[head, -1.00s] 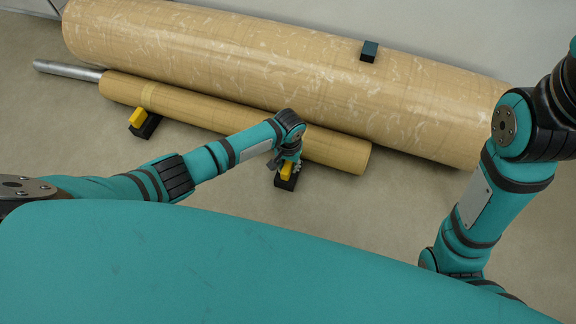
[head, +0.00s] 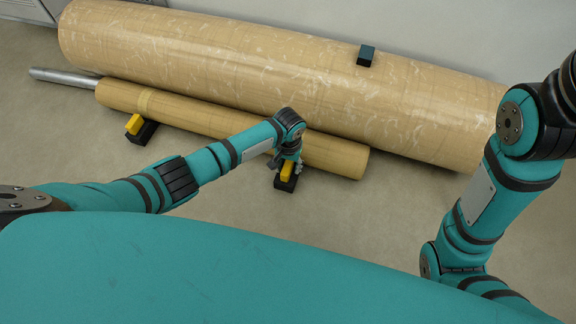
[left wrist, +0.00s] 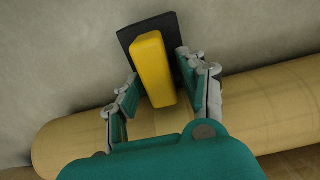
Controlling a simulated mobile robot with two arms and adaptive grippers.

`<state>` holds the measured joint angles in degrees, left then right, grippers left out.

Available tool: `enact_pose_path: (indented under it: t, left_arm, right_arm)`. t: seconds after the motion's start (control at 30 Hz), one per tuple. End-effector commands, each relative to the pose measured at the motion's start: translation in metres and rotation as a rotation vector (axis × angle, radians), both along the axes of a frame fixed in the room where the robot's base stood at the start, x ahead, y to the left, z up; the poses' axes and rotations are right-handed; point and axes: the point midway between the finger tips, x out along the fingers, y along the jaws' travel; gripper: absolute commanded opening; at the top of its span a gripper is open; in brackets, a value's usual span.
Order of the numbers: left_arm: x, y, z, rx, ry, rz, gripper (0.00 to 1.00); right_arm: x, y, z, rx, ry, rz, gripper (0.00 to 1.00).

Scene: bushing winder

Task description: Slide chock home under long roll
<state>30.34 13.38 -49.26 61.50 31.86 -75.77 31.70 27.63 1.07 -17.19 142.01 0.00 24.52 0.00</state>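A black chock with a yellow grip (head: 286,174) stands on the floor at the near side of the slim tan roll (head: 215,115), toward its right end. My left gripper (head: 283,163) is over this chock. In the left wrist view, my left gripper (left wrist: 158,80) is open, its fingers on either side of the yellow grip (left wrist: 152,68) with gaps showing. Whether the chock touches the roll is hidden. A second similar chock (head: 138,129) sits by the same roll farther left. My right gripper is out of view; only my right arm shows.
A metal shaft (head: 63,77) extends from the slim roll's left end. Floor (head: 370,215) between my arms is clear.

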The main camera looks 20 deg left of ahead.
Motion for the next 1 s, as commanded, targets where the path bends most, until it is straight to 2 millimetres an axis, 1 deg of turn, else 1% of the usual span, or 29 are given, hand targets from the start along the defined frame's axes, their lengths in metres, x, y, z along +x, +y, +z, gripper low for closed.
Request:
enact_pose_path:
  t: [0.03,0.07,0.33,0.47,0.57,0.8,0.9,1.0]
  left_arm:
    - [-0.001,0.000,0.000,0.001,0.001,0.000,0.50]
    - [-0.001,0.000,-0.001,0.001,0.001,0.000,0.52]
    - [-0.002,0.001,-0.001,0.001,0.003,0.000,0.52]
    - [-0.001,0.000,0.010,0.000,0.001,0.000,0.52]
    - [-0.001,0.001,0.027,0.000,-0.001,0.000,0.52]
    - [0.000,0.000,0.080,-0.001,-0.002,0.000,0.52]
    - [-0.001,0.000,0.097,0.000,-0.001,-0.001,0.52]
    - [0.000,0.000,0.110,0.000,-0.001,0.000,0.52]
  right_arm:
    - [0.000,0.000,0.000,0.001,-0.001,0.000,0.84]
    - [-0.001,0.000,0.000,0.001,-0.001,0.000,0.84]
    - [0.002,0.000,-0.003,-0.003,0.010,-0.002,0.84]
    - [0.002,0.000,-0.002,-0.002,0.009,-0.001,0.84]
    - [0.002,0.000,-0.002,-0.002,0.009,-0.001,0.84]
    - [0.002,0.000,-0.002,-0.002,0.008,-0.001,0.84]
    - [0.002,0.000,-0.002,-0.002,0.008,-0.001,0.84]
    - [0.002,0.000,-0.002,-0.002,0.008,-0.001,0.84]
